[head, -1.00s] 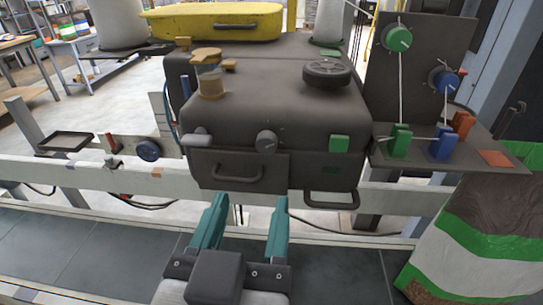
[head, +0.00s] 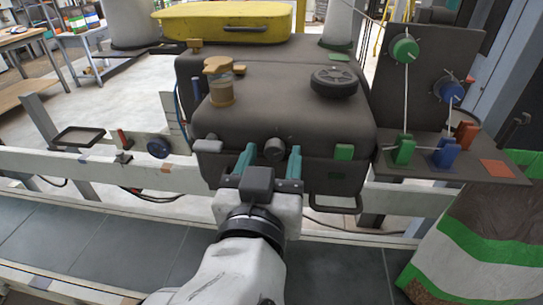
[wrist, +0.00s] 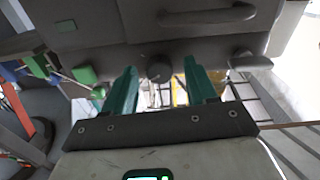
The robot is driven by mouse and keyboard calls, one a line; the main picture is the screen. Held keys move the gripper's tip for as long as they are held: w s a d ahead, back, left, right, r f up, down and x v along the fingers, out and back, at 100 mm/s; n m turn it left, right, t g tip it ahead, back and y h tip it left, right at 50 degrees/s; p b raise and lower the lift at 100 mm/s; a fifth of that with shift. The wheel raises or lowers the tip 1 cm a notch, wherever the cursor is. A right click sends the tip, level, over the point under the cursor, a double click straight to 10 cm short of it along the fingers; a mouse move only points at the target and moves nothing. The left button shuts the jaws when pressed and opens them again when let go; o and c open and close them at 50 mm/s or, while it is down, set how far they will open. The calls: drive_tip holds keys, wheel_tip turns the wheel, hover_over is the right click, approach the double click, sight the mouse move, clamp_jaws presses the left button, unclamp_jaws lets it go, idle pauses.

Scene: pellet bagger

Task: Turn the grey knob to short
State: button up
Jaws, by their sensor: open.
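The grey knob (head: 274,150) is a dark round knob on the front of the dark grey machine (head: 290,110). It also shows in the wrist view (wrist: 160,72), between the finger lines. My gripper (head: 271,156) is open, with one teal finger to each side of the knob in the head view. In the wrist view my gripper (wrist: 160,80) has a gap on both sides of the knob, and I see no contact. The knob's marking and any setting labels are too small to read.
A grey lever (head: 207,144) sits left of the knob and a green block (head: 344,152) sits right of it. A dark handle (wrist: 208,14) is on the machine's front. Green (head: 404,50) and blue (head: 450,90) wheels with cords stand at the right.

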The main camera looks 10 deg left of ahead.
drive_tip(key=c, duration=1.1)
drive_tip(key=shift+o, duration=0.2)
drive_tip(key=shift+n, duration=0.3)
drive_tip(key=n+p, duration=0.2)
drive_tip(key=n, duration=0.3)
drive_tip(key=shift+d+r, duration=0.1)
drive_tip(key=shift+r, duration=0.05)
drive_tip(key=n+p, duration=0.3)
drive_tip(key=n, duration=0.1)
drive_tip(key=shift+n, duration=0.3)
drive_tip(key=shift+n+p, duration=0.85)
drive_tip(key=shift+n, duration=0.05)
drive_tip(key=shift+f, duration=0.2)
